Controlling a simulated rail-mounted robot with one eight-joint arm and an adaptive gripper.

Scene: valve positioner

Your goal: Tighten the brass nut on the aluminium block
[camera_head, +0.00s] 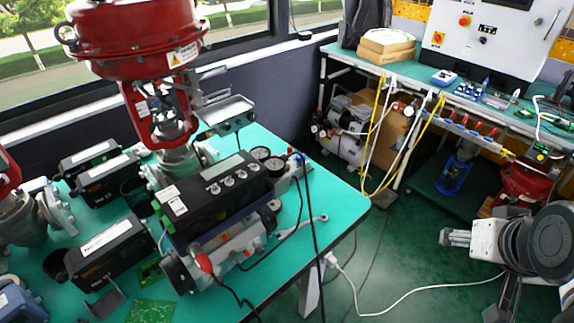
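The black valve positioner (222,190) sits on the green table under the red valve actuator (135,45). A small silver block (288,178), apparently the aluminium block, is at the positioner's right end beside two round gauges. The brass nut is too small to make out. A silver wrench (300,228) lies flat on the table near its right edge. My arm is at the lower right, over the floor and well apart from the table. What looks like my gripper (456,238) points left; its finger opening cannot be made out. I see nothing held in it.
Black cables hang around the block and over the table edge (335,245). More black positioner boxes (105,252) and a green circuit board (151,312) are at the left. A second bench (425,78) with hoses stands behind. A white cable (400,303) crosses the open floor.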

